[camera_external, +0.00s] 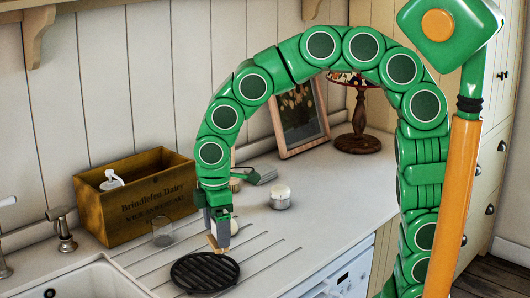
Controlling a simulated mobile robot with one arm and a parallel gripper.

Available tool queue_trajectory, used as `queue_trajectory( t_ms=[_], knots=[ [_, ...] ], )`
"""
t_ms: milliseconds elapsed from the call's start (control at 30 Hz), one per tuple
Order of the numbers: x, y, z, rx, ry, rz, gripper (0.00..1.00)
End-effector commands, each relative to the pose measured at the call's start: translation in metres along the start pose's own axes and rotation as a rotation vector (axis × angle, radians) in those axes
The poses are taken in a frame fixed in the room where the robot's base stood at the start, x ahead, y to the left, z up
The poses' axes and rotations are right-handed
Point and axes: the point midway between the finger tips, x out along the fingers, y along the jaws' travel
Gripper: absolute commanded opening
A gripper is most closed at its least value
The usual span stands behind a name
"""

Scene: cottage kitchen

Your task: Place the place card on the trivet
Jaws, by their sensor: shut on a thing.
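The place card (213,243) is a small tan piece held at the tips of my gripper (219,240). My gripper points down and is shut on the card, just behind the trivet. The trivet (188,275) is a round black slatted disc lying on the grooved drainboard. The card is close to the trivet's back edge. I cannot tell whether it touches the trivet or the counter. Part of the card is hidden by the gripper fingers.
A wooden crate (150,207) holding a white pump bottle stands left, with a clear glass (163,232) before it. A small white lidded jar (280,197), picture frame (300,117) and lamp (357,135) stand behind. The sink (85,282) is front left. Counter right of the jar is clear.

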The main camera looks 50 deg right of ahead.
Motion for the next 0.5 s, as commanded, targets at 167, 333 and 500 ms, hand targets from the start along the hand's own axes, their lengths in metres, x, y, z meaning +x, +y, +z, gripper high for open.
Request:
queue_trajectory(
  t_ms=[167,333,500],
  knots=[
    [0.022,0.010,-0.012,0.000,-0.007,-0.003,0.55],
    [0.035,0.018,-0.021,0.000,-0.003,-0.002,0.55],
    [0.041,0.021,-0.025,0.000,-0.002,-0.002,0.55]
  ],
)
